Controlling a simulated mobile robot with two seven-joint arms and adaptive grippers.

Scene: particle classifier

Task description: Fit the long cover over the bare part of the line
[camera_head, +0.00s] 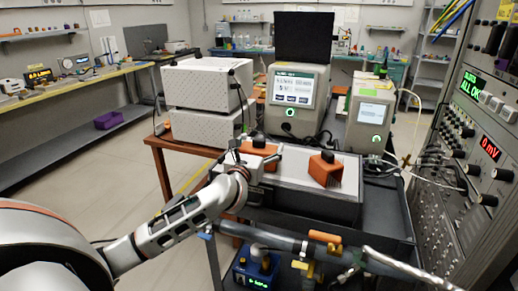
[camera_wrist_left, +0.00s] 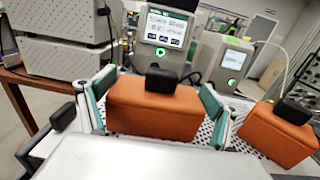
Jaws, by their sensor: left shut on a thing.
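The long orange cover (camera_wrist_left: 150,112), with a black knob on top, stands between the teal-padded fingers of my left gripper (camera_wrist_left: 155,106), which is shut on it. In the head view this cover (camera_head: 262,149) is partly hidden by the left gripper (camera_head: 254,163), above the white-topped box. A second orange cover (camera_head: 325,170) with a black knob stands to the right on the same box; it also shows in the wrist view (camera_wrist_left: 279,136). The line (camera_head: 272,236) runs along the cart's near edge, dark grey at left and silvery at right. My right gripper is out of view.
The white-topped box (camera_head: 300,168) sits on a dark cart. Behind it stand stacked white units (camera_head: 205,98), an instrument with a screen (camera_head: 297,92) and a smaller unit (camera_head: 371,115). A control rack (camera_head: 475,150) closes off the right. A small blue device (camera_head: 255,268) is below the line.

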